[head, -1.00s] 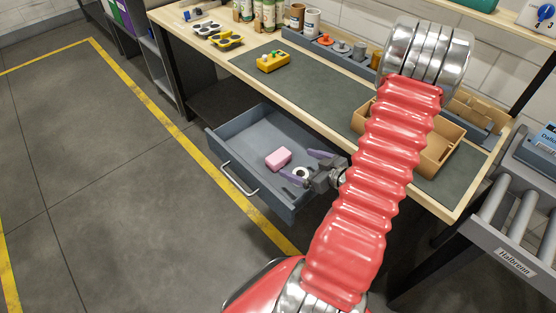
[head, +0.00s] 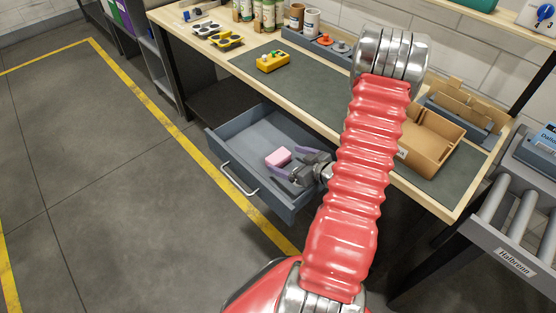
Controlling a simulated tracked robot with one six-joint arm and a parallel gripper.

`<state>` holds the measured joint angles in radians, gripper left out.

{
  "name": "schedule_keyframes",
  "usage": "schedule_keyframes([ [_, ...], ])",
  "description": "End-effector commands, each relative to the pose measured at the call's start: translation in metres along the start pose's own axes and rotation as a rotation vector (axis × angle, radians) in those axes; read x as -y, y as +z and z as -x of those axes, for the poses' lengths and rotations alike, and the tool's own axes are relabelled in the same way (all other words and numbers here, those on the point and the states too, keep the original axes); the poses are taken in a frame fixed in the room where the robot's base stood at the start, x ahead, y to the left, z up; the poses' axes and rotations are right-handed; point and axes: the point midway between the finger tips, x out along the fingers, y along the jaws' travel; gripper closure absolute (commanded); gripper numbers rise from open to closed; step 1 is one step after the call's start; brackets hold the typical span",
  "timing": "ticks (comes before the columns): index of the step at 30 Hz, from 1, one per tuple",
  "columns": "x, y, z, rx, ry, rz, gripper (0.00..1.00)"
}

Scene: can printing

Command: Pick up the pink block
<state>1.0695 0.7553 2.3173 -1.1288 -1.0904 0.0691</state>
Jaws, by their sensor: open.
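The pink block (head: 278,157) lies in the open grey drawer (head: 222,150) under the workbench. My gripper (head: 285,164) is over the drawer, just right of the block, with its purple-grey fingers apart. The fingers reach toward the block, one on its far side and one on its near side. I cannot tell whether either finger touches it. The gripper body hides the drawer floor to its right, and the white ring seen there earlier is hidden.
My red arm crosses in front of the bench (head: 330,120). A roller conveyor (head: 497,200) is at far right. The floor left of the drawer is clear.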

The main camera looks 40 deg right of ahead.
Motion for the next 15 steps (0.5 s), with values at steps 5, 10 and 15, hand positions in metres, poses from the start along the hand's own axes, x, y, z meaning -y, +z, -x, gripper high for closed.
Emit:
schedule_keyframes([
  [5,0.000,0.001,-0.024,0.001,-0.003,0.000,0.08],
  [10,-0.001,0.001,-0.032,0.000,-0.001,0.000,0.08],
  [15,-0.001,0.001,-0.032,0.000,0.000,0.000,0.08],
])
